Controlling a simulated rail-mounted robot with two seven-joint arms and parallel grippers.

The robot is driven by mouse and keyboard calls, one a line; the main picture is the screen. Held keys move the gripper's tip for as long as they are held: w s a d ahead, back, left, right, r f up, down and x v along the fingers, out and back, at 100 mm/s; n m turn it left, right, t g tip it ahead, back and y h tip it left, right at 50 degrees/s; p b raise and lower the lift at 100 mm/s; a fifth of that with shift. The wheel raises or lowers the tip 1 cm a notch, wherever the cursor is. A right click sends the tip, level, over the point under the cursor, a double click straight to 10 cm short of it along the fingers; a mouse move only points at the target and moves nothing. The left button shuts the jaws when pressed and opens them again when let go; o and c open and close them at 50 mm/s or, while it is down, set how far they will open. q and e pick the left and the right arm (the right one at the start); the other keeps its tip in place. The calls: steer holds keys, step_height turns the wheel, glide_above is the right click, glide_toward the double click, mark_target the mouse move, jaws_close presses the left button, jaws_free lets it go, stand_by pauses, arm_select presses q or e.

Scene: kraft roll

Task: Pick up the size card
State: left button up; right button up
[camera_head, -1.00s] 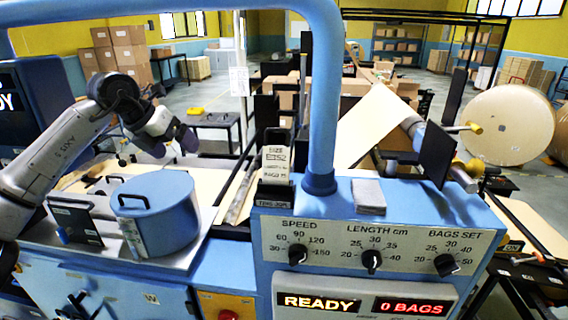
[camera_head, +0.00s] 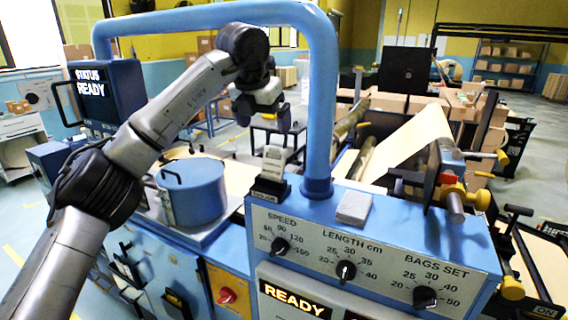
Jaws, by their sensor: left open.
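The size card (camera_head: 273,162) is a small pale card standing upright in a dark holder (camera_head: 268,190) on top of the blue control panel, left of the blue tube's foot. Its print is too small to read now. My left gripper (camera_head: 284,126) is open and empty. It points down in the picture above the card, apart from it. My right gripper is not in view.
A blue lidded pot (camera_head: 192,194) stands left of the card. The thick blue tube (camera_head: 320,110) arches over the panel just right of my gripper. A grey block (camera_head: 354,207) lies on the panel top. Dials (camera_head: 346,271) line its front.

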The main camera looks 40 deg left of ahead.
mark_target(274, 157)
arm_select(q)
steer(key=x, duration=0.6)
steer(key=shift+a+f+p, duration=0.15)
steer(key=shift+f+p, duration=0.2)
steer(key=shift+p+x, duration=0.95)
steer(key=shift+x, duration=1.75)
steer(key=shift+s, duration=0.1)
steer(key=c, duration=1.1)
steer(key=shift+o, duration=0.2)
steer(key=shift+r, duration=0.15)
